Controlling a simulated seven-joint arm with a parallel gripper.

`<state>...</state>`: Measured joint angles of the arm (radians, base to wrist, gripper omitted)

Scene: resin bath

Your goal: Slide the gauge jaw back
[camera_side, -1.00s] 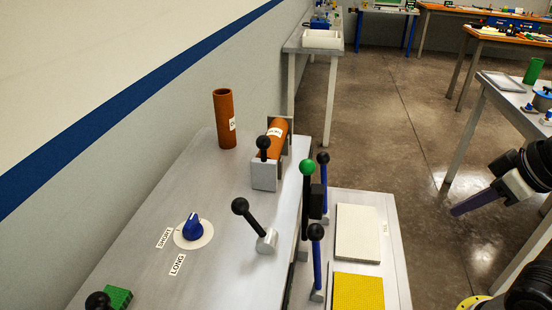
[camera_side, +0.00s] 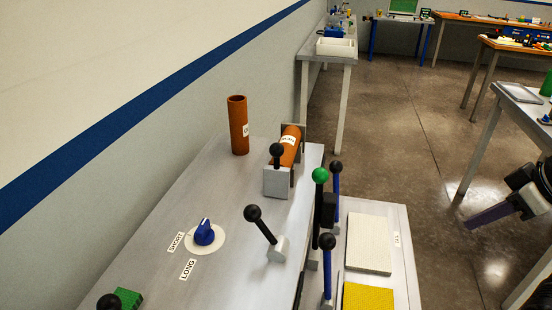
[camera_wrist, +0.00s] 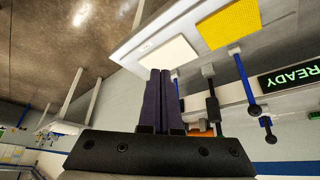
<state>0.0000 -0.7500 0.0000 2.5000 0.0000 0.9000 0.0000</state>
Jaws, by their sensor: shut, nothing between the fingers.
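The gauge looks to be the grey block (camera_side: 276,182) with a black ball-topped handle (camera_side: 277,150), on the grey bench in the side view. An orange tube (camera_side: 291,140) with a white label lies between this block and a darker plate (camera_side: 299,160) behind it. I take the handled block for the jaw; whether it touches the tube is unclear. My gripper (camera_side: 472,224) is at the right edge of the side view, well away from the bench top. Its purple fingers (camera_wrist: 160,72) are together and empty in the wrist view.
A black-knobbed lever (camera_side: 262,224), a green-knobbed lever (camera_side: 318,205) and blue levers (camera_side: 327,265) stand near the bench's right side. A blue dial (camera_side: 204,233) is front left. White (camera_side: 368,243) and yellow (camera_side: 368,297) pads lie right.

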